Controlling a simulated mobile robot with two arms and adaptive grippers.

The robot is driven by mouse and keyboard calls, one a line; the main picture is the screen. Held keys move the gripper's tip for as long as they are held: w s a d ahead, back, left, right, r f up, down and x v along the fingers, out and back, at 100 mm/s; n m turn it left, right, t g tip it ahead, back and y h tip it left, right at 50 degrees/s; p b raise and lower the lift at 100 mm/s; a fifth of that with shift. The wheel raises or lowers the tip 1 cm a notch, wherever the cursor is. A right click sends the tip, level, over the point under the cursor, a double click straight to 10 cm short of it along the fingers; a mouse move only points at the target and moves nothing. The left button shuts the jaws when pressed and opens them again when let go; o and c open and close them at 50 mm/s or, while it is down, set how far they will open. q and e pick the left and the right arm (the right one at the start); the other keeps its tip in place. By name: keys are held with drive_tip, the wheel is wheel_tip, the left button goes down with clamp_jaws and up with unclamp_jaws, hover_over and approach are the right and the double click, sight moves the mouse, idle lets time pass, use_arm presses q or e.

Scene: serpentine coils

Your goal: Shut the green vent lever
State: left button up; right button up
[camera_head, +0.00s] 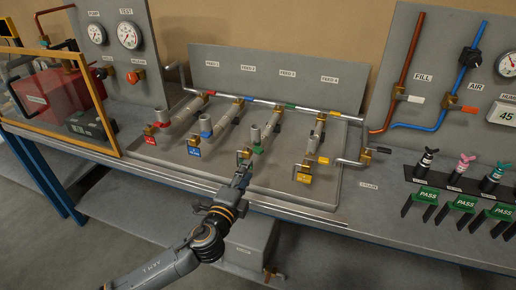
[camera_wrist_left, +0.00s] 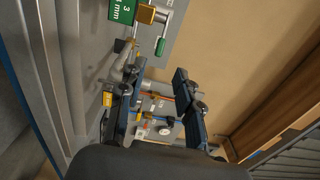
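In the head view the green-tagged feed line is third of the row, with its green tag (camera_head: 257,149) at the front end. My left gripper (camera_head: 243,172) is in front of that end, near a small brass valve, and partly covers the area. In the left wrist view the green lever (camera_wrist_left: 160,46) sticks out of a brass valve body (camera_wrist_left: 146,14), next to a green tag (camera_wrist_left: 121,10). My left gripper (camera_wrist_left: 158,76) has its two fingers spread, with nothing between them; the lever is beyond the tips, apart from them. My right gripper is in neither view.
Red (camera_head: 150,139), blue (camera_head: 194,151) and yellow (camera_head: 304,178) tags mark neighbouring feed lines on the tray. A glass-fronted case (camera_head: 55,100) stands left. Green PASS tags (camera_head: 464,202) stand on the bench at right. The bench's front strip (camera_head: 330,222) is mostly clear.

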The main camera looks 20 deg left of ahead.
sight(257, 153)
use_arm(q)
drive_tip(key=w, duration=0.5)
drive_tip(key=w+p, duration=0.1)
drive_tip(key=w, duration=0.4)
drive_tip(key=shift+w+d+p, duration=0.2)
drive_tip(key=shift+w+p, duration=0.1)
drive_tip(key=shift+w, duration=0.1)
clamp_jaws()
